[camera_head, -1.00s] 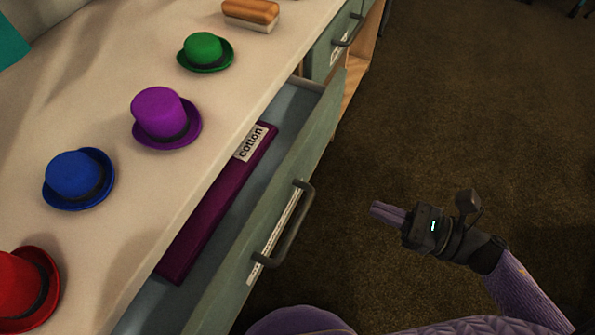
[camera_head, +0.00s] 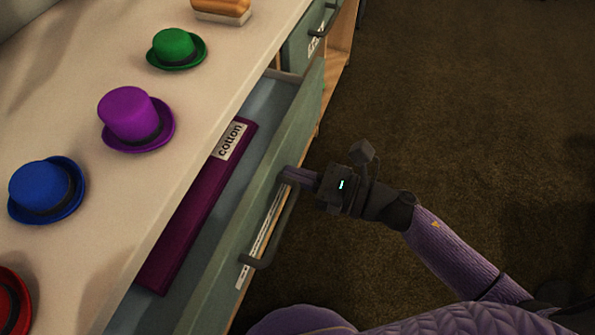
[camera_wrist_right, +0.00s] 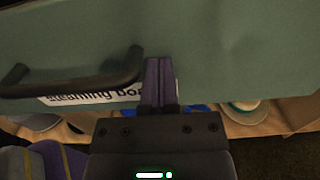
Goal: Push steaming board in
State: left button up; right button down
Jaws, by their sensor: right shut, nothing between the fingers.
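The steaming board drawer is the open green drawer whose front (camera_head: 252,190) stands out from under the counter. Its label (camera_wrist_right: 100,97), reading "steaming bo..." in the right wrist view, is partly covered by the dark handle (camera_head: 270,225) and my fingers. Inside lies a purple board (camera_head: 190,225) with a "cotton" label. My right gripper (camera_head: 290,176) is shut and empty, its fingertips at the drawer front by the far end of the handle. In the right wrist view the fingers (camera_wrist_right: 160,82) point at the front beside the handle's right end; contact is hard to tell. My left gripper is not in view.
The counter (camera_head: 70,110) holds green (camera_head: 175,48), purple (camera_head: 135,118), blue (camera_head: 45,190) and red (camera_head: 10,300) hats and a brush (camera_head: 222,10). Another drawer with a handle (camera_head: 325,20) is farther along. The brown floor (camera_head: 450,110) to the right is clear.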

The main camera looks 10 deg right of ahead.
aim_at(250, 157)
jog(key=b+x, duration=0.1)
jog(key=x, duration=0.7)
jog(key=shift+w+a, duration=0.15)
jog(key=shift+w, duration=0.05)
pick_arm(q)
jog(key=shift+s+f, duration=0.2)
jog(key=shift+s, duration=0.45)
pick_arm(e)
jog(key=shift+r, duration=0.1)
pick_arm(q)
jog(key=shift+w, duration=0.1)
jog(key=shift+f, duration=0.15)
